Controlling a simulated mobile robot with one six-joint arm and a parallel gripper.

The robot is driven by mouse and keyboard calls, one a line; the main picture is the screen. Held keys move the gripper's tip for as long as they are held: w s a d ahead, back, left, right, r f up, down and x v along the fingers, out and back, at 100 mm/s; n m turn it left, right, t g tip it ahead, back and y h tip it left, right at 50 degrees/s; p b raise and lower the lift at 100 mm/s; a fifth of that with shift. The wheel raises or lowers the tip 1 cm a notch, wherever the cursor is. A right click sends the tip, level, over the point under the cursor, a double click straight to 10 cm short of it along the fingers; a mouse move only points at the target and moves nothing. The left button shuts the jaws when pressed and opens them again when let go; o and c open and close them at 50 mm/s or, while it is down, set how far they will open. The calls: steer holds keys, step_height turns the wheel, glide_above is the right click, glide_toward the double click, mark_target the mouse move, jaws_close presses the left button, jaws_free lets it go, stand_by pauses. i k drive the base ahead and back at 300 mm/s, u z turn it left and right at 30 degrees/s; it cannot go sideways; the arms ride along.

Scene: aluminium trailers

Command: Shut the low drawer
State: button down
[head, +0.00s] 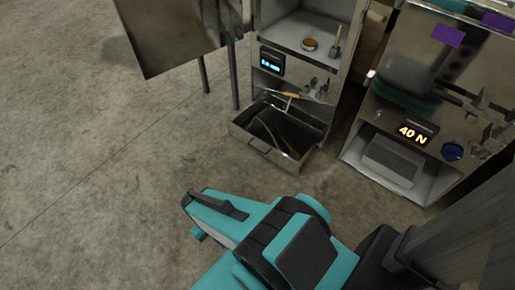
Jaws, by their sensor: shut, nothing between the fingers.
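The low drawer (240,135) is pulled out from the bottom of the left metal cabinet, close to the floor. It is an open-topped metal box with a bar handle (259,148) on its front. A tool with a yellow-orange handle (285,94) shows at the back, above the drawer; I cannot tell what it rests on. My teal gripper (190,216) is at the lower middle, in front of and apart from the drawer. It is shut and empty. The drawer's inside is dark and its contents are unclear.
Above the drawer are a blue display (271,63) and a shelf holding a round orange-topped object (310,44). A second cabinet with a "40 N" display (413,133) stands right. A metal table (178,35) is at upper left. The floor (90,190) at left is clear.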

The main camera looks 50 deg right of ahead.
mark_target(288, 139)
steer(key=z, duration=0.05)
steer(key=i, duration=1)
steer(key=u, duration=0.05)
